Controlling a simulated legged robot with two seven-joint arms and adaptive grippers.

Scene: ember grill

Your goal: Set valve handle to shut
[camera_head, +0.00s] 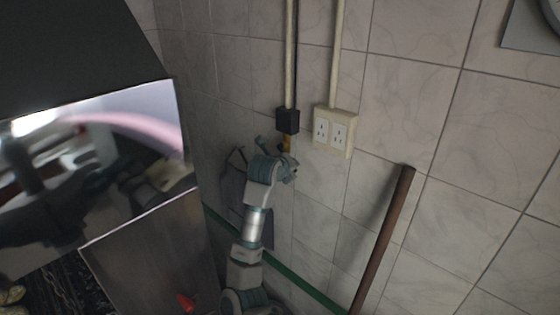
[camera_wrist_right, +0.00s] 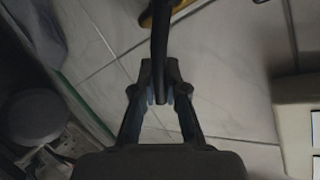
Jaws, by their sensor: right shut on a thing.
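The valve shows as a small yellow part (camera_head: 287,144) under a black box on the tiled wall in the head view, mostly hidden by my right wrist. In the right wrist view a yellow piece (camera_wrist_right: 147,18) shows at the top edge, beside a long dark handle (camera_wrist_right: 160,45). My right gripper (camera_wrist_right: 160,92) is shut on this handle, with its end between the two fingers. In the head view my right arm reaches up to the valve, and its fingers are hard to make out. My left gripper is not in view. The handle's exact angle on the valve is unclear.
A cream double socket (camera_head: 335,131) is on the wall right of the black box (camera_head: 288,120). A brown pole (camera_head: 383,240) leans at right. A shiny metal hood (camera_head: 100,150) stands close on the left.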

